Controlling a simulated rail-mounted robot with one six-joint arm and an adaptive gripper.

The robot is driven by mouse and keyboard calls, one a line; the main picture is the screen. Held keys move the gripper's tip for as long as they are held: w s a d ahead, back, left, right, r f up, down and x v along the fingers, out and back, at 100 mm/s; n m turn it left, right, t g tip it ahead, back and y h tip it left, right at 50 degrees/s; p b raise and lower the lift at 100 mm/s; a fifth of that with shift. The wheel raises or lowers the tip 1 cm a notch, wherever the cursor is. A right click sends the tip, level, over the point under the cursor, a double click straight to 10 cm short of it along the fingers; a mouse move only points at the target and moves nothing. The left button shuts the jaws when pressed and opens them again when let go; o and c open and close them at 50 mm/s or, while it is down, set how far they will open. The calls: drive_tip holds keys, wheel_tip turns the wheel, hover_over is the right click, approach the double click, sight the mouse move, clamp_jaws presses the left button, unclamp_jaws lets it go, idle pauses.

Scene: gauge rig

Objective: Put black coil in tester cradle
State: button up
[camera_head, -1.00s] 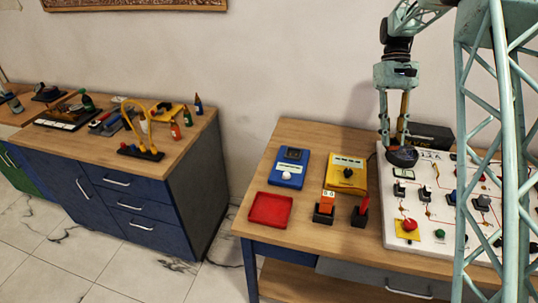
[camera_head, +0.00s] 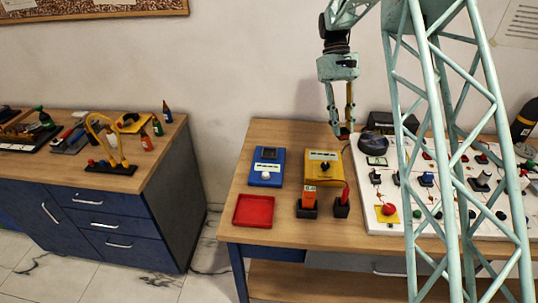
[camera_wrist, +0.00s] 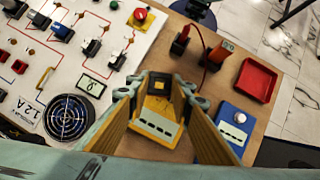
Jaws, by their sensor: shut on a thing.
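My gripper (camera_head: 340,116) points down between the yellow tester and the circuit board, above the table. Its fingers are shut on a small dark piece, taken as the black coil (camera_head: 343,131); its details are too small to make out. In the wrist view my gripper (camera_wrist: 160,88) has the yellow tester (camera_wrist: 157,125) below and between its fingers. The yellow tester, also in the head view (camera_head: 323,176), has a pale label at its back and a dark part in front. I cannot make out its cradle clearly.
The blue tester (camera_head: 267,167) stands left of the yellow one. A red tray (camera_head: 254,211), an orange block (camera_head: 308,203) and a red-topped stand (camera_head: 342,201) lie in front. The white circuit board (camera_head: 378,218) with a round black fan (camera_head: 376,144) is at right.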

sight(343, 129)
drive_tip(key=f+n+p, duration=0.1)
drive_tip(key=d+f+n+h, duration=0.1)
drive_tip(key=n, duration=0.1)
drive_tip(key=shift+d+f+t+h+p, duration=0.1)
drive_tip(key=shift+f+t+h+p, duration=0.1)
drive_tip(key=shift+t+h+p, duration=0.15)
drive_tip(key=n, duration=0.1)
drive_tip(key=f+n+p, duration=0.1)
drive_tip(key=n+t+h, duration=0.1)
drive_tip(key=shift+w+d+f, duration=0.15)
drive_tip(key=shift+w+f, duration=0.05)
drive_tip(key=shift+w, duration=0.05)
drive_tip(key=shift+w+a+f+n+t+h+p, duration=0.15)
drive_tip(key=shift+n+t+p, duration=0.1)
drive_tip(key=shift+n, duration=0.25)
drive_tip(key=shift+a+f+n+t+h+p, duration=0.1)
drive_tip(key=shift+f+n+t+p, duration=0.1)
drive_tip(key=shift+n, duration=0.3)
drive_tip(key=s+a+f+n+t+p, duration=0.2)
drive_tip(key=a+f+n+t, duration=0.1)
drive_tip(key=a+n, duration=0.4)
drive_tip(key=s+a+f+n+t+p, duration=0.2)
drive_tip(key=a+f+n+t, duration=0.1)
drive_tip(key=a+n, duration=0.5)
drive_tip(key=shift+a+t+p, duration=0.15)
drive_tip(key=shift+t+p, duration=0.15)
drive_tip(key=shift+t, duration=0.3)
drive_tip(key=shift+a+f, duration=0.1)
drive_tip(key=shift+a, duration=0.05)
